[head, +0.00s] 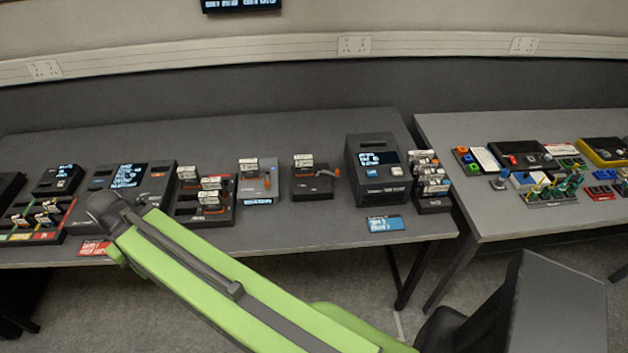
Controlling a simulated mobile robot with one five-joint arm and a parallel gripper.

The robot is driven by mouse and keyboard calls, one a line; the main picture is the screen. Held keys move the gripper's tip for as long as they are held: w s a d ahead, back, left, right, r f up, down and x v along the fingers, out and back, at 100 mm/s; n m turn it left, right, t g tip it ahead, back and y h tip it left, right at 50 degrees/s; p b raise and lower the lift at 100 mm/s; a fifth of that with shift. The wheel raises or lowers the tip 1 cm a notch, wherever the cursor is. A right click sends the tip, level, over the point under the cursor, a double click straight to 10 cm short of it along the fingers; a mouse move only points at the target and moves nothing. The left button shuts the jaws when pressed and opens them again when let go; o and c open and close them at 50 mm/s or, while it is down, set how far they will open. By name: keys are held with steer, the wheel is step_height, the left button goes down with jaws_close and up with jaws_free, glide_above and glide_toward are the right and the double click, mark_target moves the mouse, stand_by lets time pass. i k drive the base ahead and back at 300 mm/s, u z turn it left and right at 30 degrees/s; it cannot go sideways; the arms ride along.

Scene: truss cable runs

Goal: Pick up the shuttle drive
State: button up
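I cannot tell which thing is the shuttle drive, as the labels are too small to read. Several small white-labelled pieces stand in a dark rack with orange parts (205,208) left of centre on the long table. One white-labelled piece (249,166) stands on a grey unit with an orange lever, and another (303,161) on a black unit with an orange lever. More white-labelled pieces (428,170) stand in a rack at the table's right end. My green arm crosses the lower foreground. Its gripper fingers do not show.
A black boxy device with a lit screen (378,168) stands near the right end, with a blue card (385,224) before it. More devices and a colourful rack (40,218) fill the left. A second table (500,221) with small parts stands right, beyond a gap.

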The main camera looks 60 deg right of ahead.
mark_target(304, 164)
steer(key=z, duration=0.2)
steer(key=i, duration=0.9)
steer(key=u, duration=0.1)
